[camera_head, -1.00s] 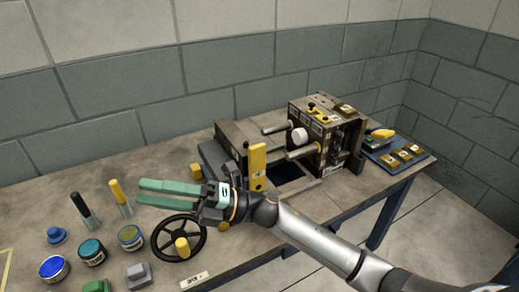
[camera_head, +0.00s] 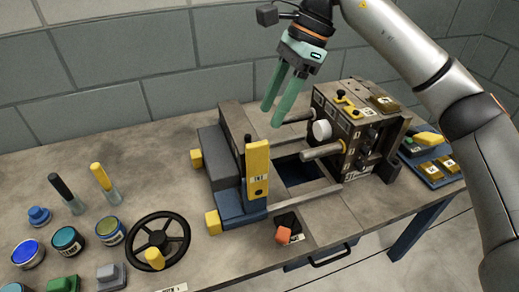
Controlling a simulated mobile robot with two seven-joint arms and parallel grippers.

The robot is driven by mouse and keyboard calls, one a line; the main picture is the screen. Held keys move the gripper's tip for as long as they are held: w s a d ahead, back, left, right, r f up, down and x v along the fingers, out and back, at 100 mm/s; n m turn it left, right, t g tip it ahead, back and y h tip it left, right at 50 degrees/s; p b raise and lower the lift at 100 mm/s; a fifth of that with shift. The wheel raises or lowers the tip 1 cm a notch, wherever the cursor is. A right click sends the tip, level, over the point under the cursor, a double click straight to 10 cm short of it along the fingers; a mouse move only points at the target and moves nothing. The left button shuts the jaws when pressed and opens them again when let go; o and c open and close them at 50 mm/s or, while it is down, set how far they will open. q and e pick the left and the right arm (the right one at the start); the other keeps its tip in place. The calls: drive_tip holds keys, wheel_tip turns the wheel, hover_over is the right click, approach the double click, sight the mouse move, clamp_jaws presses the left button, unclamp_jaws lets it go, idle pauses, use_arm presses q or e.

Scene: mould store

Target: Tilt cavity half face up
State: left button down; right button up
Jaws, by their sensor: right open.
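The mould fixture stands at the middle right of the bench. Its upright block on the right (camera_head: 345,145) carries a white round boss (camera_head: 322,130) and guide pins, and I take this to be the cavity half, standing upright. A dark frame with a yellow lever (camera_head: 257,170) stands to its left, with an opening between them. My right gripper (camera_head: 274,113) is open and empty, pointing down above the guide pins, to the upper left of the block. It appears apart from the block. My left gripper is out of view.
A blue tray (camera_head: 430,168) with yellow-marked pieces lies at the far right. An orange-red knob (camera_head: 283,236) sits at the front edge.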

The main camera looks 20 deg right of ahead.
sight(252, 157)
drive_tip(key=x, duration=1.2)
drive_tip(key=shift+d+f, duration=0.1)
drive_tip(key=shift+f, duration=0.1)
clamp_jaws()
idle(1.0)
